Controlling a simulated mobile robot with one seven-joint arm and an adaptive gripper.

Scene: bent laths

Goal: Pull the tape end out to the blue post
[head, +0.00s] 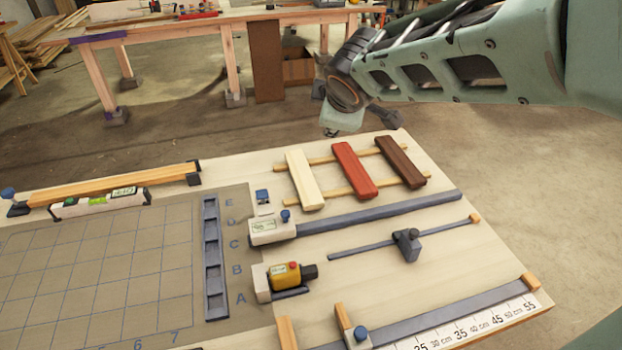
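A yellow case with a red button (287,275), which looks like the tape measure, sits on the workbench at a pale block. A dark piece (310,271) sticks out on its right; I cannot tell whether this is the tape end. Several blue knobs or posts show: on the small pale plate (262,195), on the pale block of the upper grey rail (285,215), and by the ruler (361,333). I cannot tell which is the blue post. My gripper (334,131) is beyond the bench's back edge, far from the yellow case. Its fingers are too unclear to judge.
Cream (304,181), red (354,171) and brown (400,162) slats lie across two thin laths. A grey slider (407,243) sits on a narrow rail. A gridded board (100,265) fills the left. Bare wood lies between the rails at right.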

